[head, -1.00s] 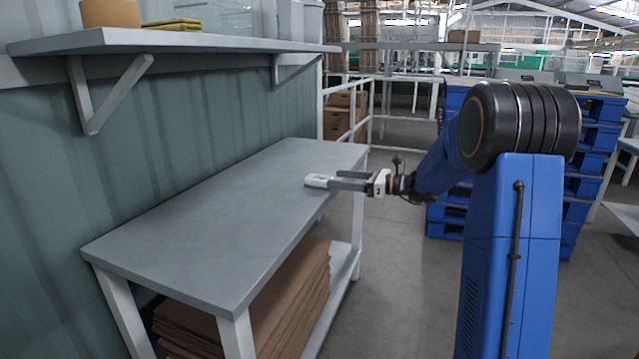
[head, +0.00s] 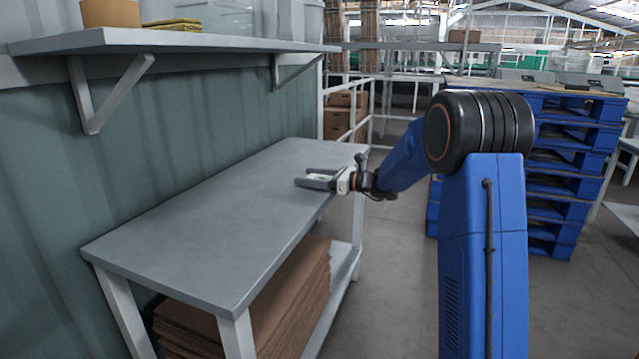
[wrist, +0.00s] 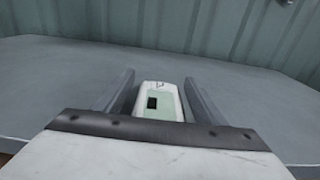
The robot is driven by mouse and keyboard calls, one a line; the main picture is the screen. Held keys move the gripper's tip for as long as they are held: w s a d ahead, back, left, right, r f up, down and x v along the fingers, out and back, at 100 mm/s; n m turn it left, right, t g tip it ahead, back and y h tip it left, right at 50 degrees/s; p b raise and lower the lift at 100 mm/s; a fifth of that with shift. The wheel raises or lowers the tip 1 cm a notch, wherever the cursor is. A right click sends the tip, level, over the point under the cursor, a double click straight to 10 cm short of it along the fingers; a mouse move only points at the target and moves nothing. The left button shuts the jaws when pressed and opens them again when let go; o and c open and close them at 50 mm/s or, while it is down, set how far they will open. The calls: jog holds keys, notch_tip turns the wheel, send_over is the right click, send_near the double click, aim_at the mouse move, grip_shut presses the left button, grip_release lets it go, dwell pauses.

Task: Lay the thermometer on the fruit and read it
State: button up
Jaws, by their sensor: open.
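The thermometer (wrist: 158,98) is a small white device with a pale green face and a dark display. It lies on the grey table (head: 215,215) near its right edge. My gripper (head: 305,178) is open, and in the wrist view its two dark fingers (wrist: 158,77) stand on either side of the thermometer. A gap shows on both sides, clearer on the left. In the head view the thermometer (head: 318,177) is partly hidden by the fingers. No fruit is in view.
The rest of the tabletop is clear. A wall shelf (head: 180,42) hangs above it, holding a tan roll (head: 110,14), yellow items and grey bins. Flat cardboard (head: 290,305) lies on the shelf below. Blue pallets (head: 560,185) are stacked behind my arm.

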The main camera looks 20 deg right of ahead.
jog(key=shift+w+a, duration=0.15)
jog(key=shift+a, duration=0.05)
jog(key=c, duration=1.3)
jog(key=shift+r, duration=0.15)
